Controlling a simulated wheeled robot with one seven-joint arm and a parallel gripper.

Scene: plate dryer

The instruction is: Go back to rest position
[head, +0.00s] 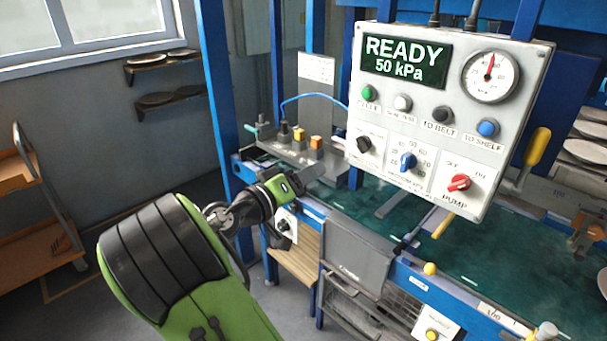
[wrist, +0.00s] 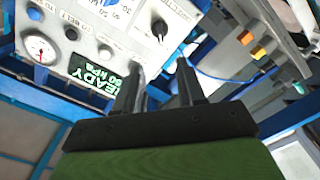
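My gripper (head: 306,176) is at the end of my green and black arm, left of and below the white control panel (head: 425,185) in the head view. In the wrist view its two dark fingers (wrist: 160,80) stand apart with nothing between them, so it is open and empty. The panel's display (head: 405,62) reads READY, 50 kPa. The panel also fills the upper left of the wrist view (wrist: 90,35), beyond the fingers. I cannot tell the exact distance between the fingers and the panel.
A blue-framed machine with a green belt (head: 480,245) stands below the panel. A blue post (head: 217,90) rises left of my gripper. Plates stand on the right (head: 590,150). A wooden cart (head: 35,225) is at far left. Floor shows between cart and machine.

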